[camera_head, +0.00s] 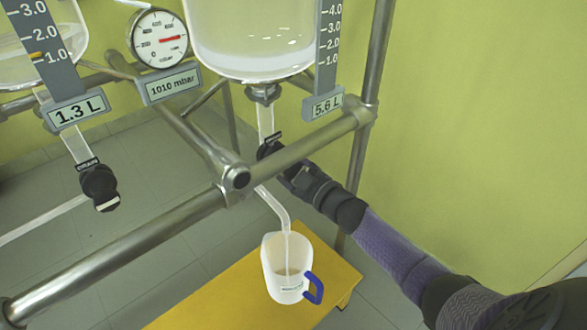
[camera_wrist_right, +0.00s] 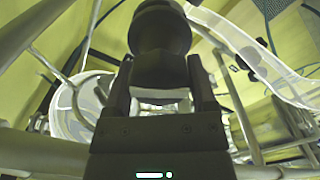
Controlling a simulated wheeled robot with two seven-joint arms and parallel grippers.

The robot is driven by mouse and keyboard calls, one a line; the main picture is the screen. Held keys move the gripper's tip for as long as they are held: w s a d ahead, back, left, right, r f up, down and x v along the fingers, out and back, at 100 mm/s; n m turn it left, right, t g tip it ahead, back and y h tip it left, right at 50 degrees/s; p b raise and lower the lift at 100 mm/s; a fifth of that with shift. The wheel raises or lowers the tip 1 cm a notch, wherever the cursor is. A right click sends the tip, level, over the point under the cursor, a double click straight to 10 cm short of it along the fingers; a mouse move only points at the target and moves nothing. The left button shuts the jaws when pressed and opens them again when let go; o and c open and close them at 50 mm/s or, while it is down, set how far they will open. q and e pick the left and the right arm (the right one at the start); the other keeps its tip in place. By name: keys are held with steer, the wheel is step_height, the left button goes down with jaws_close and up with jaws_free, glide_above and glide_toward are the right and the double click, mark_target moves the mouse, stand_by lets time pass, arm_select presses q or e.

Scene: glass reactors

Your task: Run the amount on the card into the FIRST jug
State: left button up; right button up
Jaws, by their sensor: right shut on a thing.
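A white jug (camera_head: 284,275) with a blue handle stands on a yellow surface, under the bent outlet tube (camera_head: 274,204) of the larger glass vessel (camera_head: 255,40). A thin stream runs from the tube into the jug, and some liquid shows inside. The label on the jug is too small to read. The vessel's display (camera_head: 325,106) reads 5.6 L. My right gripper (camera_head: 290,168) is shut on the black drain valve handle (camera_wrist_right: 160,28) below this vessel; its fingers (camera_wrist_right: 163,85) also show in the right wrist view. My left gripper and the card are not in view.
Metal frame bars (camera_head: 130,245) cross in front of the vessels. At left, a second vessel (camera_head: 35,55) with a 1.3 L display (camera_head: 77,110) has its own black drain valve (camera_head: 100,187). A round gauge (camera_head: 158,38) sits above a 1010 mbar display (camera_head: 172,83).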

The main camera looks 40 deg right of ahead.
steer(key=n, duration=0.3)
steer(key=shift+f+n, duration=0.1)
steer(key=shift+n, duration=0.3)
steer(key=n, duration=0.3)
steer(key=shift+f+n, duration=0.1)
steer(key=shift+n, duration=0.2)
steer(key=n+b, duration=0.1)
steer(key=n, duration=0.1)
steer(key=shift+n, duration=0.3)
steer(key=shift+a+n, duration=0.1)
steer(key=shift+n, duration=0.8)
steer(key=n+b, duration=0.1)
steer(key=n, duration=0.2)
steer(key=shift+f+n, duration=0.15)
steer(key=shift+n, duration=0.15)
steer(key=shift+n+b, duration=0.5)
steer(key=shift+n, duration=0.7)
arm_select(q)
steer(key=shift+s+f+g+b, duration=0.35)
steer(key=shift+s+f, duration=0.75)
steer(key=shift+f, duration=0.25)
arm_select(e)
steer(key=shift+n, duration=1.4)
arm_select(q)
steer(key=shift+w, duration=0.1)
